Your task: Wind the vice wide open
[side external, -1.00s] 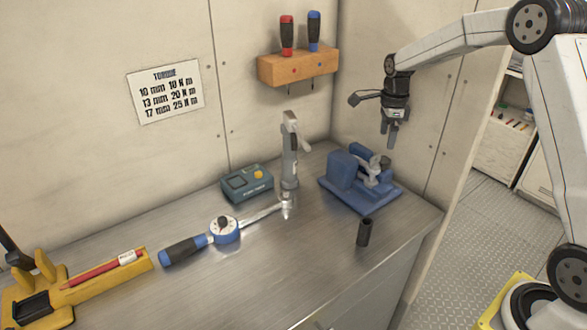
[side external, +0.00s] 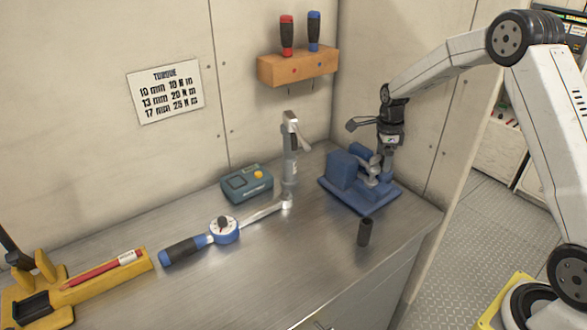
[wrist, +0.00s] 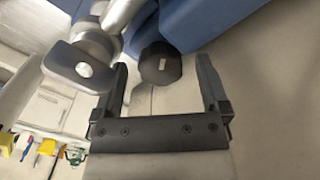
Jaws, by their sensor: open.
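The blue vice (side external: 345,175) stands on the steel bench near its back right corner. Its grey metal screw parts (side external: 371,170) sit at its right side. My gripper (side external: 388,168) is low at the vice's right end, pointing down. In the wrist view my gripper (wrist: 162,85) is open, with its two fingers on either side of a dark round knob (wrist: 160,65). I cannot tell whether the fingers touch it. A grey metal piece with a hole (wrist: 84,66) and part of the blue vice body (wrist: 215,20) also show there.
A dark socket (side external: 364,232) stands in front of the vice. A torque wrench (side external: 224,230), a teal box (side external: 247,184) and a grey upright tool (side external: 290,155) are to the left. A wooden rack (side external: 298,67) with two screwdrivers hangs above. The front middle of the bench is clear.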

